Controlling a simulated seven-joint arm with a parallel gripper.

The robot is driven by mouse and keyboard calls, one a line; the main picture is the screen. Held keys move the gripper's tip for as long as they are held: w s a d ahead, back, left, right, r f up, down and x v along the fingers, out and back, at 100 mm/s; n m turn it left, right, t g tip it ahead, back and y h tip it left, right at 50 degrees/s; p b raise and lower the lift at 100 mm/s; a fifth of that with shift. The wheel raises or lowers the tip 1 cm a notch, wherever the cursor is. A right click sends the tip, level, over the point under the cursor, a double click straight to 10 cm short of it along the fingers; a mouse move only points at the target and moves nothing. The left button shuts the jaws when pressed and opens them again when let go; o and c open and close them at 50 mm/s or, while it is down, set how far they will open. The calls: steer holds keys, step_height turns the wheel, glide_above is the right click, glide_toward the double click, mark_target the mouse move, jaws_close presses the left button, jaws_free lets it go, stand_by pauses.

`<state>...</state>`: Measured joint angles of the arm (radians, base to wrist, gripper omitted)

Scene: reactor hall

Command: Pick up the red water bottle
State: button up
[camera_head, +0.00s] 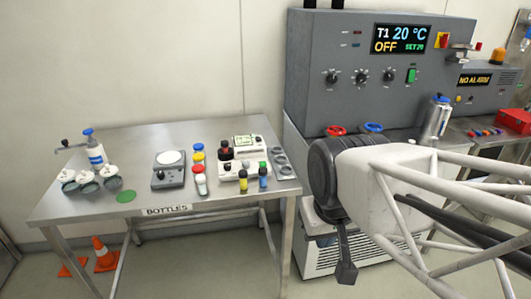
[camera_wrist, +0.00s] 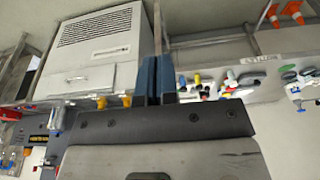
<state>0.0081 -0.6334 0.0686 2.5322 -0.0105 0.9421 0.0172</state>
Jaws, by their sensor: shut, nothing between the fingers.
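My gripper (camera_head: 346,272) hangs off the table's right side, in front of a white cabinet, apart from all bottles. Its two dark blue fingers also show in the wrist view (camera_wrist: 156,80), together and empty. The table's small coloured items appear there right of the fingers, too small to tell apart.
A scale (camera_head: 172,175) lies left of the red-capped bottle. A wash bottle (camera_head: 95,152) stands farther left. The table's front strip is mostly clear.

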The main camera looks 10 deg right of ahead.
steer(key=o, duration=0.7)
steer(key=shift+c, duration=0.2)
steer(key=w+a+r+n, duration=0.1)
steer(key=w+r, duration=0.2)
steer(key=w, duration=0.5)
steer(key=w+a+r+n, duration=0.1)
steer(key=w+r+n, duration=0.15)
steer(key=w, duration=0.55)
steer(key=n+g, duration=0.3)
steer(key=n, duration=0.6)
glide_above(225, 142)
steer(key=shift+m, duration=0.25)
steer(key=f, duration=1.2)
steer(key=shift+s+d+f, duration=0.15)
steer(key=shift+s+f, duration=0.15)
steer(key=shift+f, duration=0.05)
steer(key=shift+w+a+f, duration=0.2)
steer(key=shift+w+f, duration=0.2)
steer(key=shift+w, duration=0.1)
steer(key=shift+f, duration=0.1)
